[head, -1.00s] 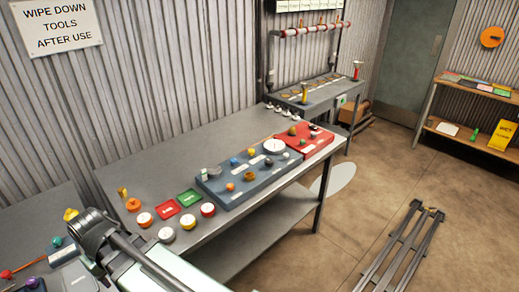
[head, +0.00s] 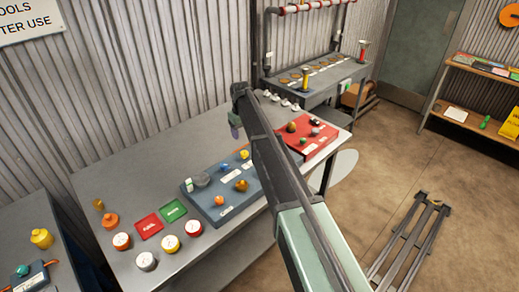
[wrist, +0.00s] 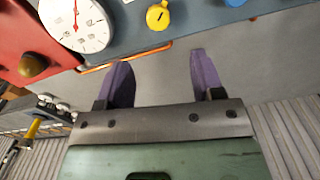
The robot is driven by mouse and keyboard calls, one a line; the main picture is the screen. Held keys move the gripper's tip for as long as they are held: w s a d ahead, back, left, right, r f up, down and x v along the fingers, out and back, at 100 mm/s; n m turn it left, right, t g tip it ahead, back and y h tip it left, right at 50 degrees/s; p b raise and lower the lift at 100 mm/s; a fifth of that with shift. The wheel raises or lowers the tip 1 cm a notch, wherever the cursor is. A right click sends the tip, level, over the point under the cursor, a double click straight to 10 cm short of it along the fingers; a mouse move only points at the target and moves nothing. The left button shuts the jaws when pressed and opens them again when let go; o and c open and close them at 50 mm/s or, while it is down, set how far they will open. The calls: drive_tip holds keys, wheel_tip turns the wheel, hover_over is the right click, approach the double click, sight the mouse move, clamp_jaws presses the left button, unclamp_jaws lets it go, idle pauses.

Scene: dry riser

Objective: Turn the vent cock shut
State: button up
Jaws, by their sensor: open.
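My gripper (wrist: 162,78) is open and empty, with its purple fingers apart above the grey bench behind the blue panel. In the head view my gripper (head: 236,126) hangs past the panel's back edge, partly hidden by my arm. The blue panel (head: 217,211) carries a yellow knob (wrist: 157,17), a blue knob (head: 225,167), an orange knob (head: 219,200) and a brass-coloured knob (head: 241,186). The yellow knob lies just beyond the fingertips in the wrist view, untouched. No readable label shows which fitting is the vent cock.
A white gauge (wrist: 77,22) stands beside the yellow knob. The red panel (head: 318,143) with several knobs adjoins the blue one. Red and green plates (head: 174,210) and several round gauges lie at the bench's left. The bench top (head: 150,160) behind the panels is largely clear.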

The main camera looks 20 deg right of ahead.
sight(244, 152)
wheel_tip(244, 152, down, 11)
drive_tip(key=b, duration=1)
drive_tip(key=shift+d, duration=0.1)
drive_tip(key=shift+r, duration=0.15)
drive_tip(key=c, duration=0.9)
